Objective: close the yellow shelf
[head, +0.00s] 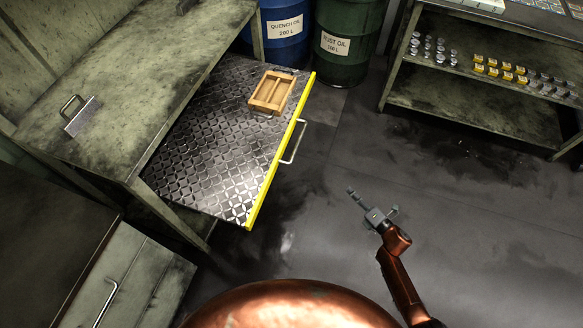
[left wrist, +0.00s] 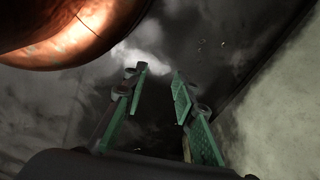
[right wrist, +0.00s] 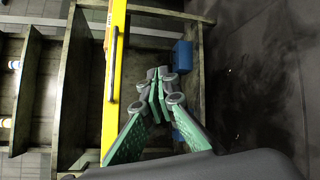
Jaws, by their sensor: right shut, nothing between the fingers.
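The yellow shelf is a pulled-out metal plate (head: 215,150) with a yellow front edge (head: 268,165) and a grey bar handle (head: 295,142). It sticks out to the right from under a worn green bench top. My right gripper (head: 352,192) is shut and empty, apart from the handle, to its lower right over the floor. In the right wrist view the yellow edge (right wrist: 114,85) and its handle (right wrist: 114,65) lie left of the shut fingers (right wrist: 157,78). My left gripper (left wrist: 157,73) shows only in the left wrist view, open and empty above dark floor.
A wooden tray (head: 272,92) sits on the shelf's far end. Blue (head: 285,35) and green (head: 347,45) drums stand behind. A rack (head: 480,105) with small metal and yellow parts is at the upper right. Floor (head: 345,150) between shelf and rack is clear.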

